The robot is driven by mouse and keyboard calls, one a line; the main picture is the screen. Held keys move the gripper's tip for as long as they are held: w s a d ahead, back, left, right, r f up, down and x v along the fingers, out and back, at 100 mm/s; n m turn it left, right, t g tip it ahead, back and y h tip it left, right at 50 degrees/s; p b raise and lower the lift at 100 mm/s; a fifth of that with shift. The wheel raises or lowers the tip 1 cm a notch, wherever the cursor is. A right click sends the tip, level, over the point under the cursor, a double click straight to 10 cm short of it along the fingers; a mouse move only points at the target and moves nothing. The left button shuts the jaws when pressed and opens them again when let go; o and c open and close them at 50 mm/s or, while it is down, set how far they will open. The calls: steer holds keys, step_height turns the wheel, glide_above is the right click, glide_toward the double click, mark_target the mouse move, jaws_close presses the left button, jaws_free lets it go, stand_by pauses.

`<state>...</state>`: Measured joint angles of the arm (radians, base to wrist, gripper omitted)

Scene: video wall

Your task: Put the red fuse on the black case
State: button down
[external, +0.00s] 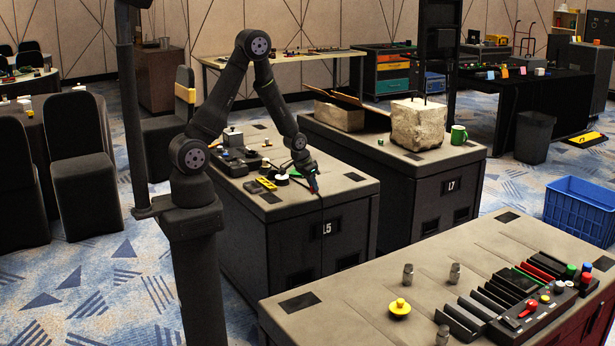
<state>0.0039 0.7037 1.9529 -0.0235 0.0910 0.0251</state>
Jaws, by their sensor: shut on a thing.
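My gripper (308,174) is low over the front right part of the top of the case marked L5 (290,240), which has black sides and a grey top. It is shut on a small red thing, seemingly the red fuse (313,182); only a sliver of it shows and the fingers hide the rest. I cannot tell whether it touches the top. A second black-sided case, marked L7 (430,205), stands to the right. Which one is the task's black case is not clear from this view.
Dark devices, a yellow piece (265,184) and a white round piece (281,180) lie left of my gripper. A stone block (418,124) and a green mug (458,135) stand on the L7 case. The front bench (350,300) holds metal weights and dark modules.

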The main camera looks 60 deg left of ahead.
steer(key=shift+a, duration=0.1)
